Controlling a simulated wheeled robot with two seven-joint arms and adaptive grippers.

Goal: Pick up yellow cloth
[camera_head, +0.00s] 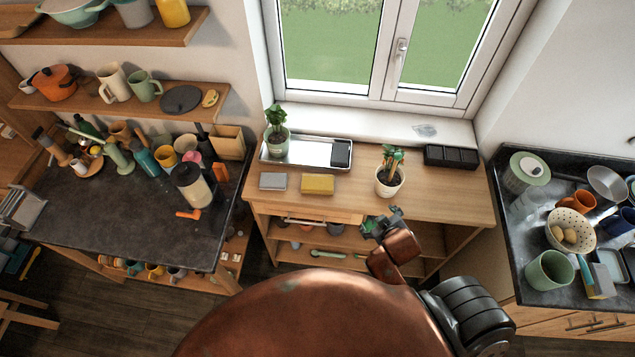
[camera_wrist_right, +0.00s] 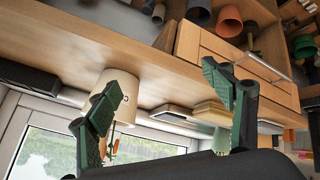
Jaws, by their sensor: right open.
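The yellow cloth (camera_head: 317,184) is a small, flat, folded-looking block lying on the wooden table (camera_head: 440,195) under the window. It also shows in the right wrist view (camera_wrist_right: 211,112), partly behind a finger. My right gripper (camera_head: 381,223) is at the table's front edge, to the right of the cloth and nearer to me, apart from it. In the right wrist view, its two green-padded fingers (camera_wrist_right: 163,98) are spread wide with nothing between them. My left gripper is not in view.
A potted plant (camera_head: 390,178) stands right of the cloth, behind my right gripper. A grey folded block (camera_head: 273,181) lies left of the cloth. A metal tray (camera_head: 290,152) lies behind them. Dark counters with clutter stand on both sides.

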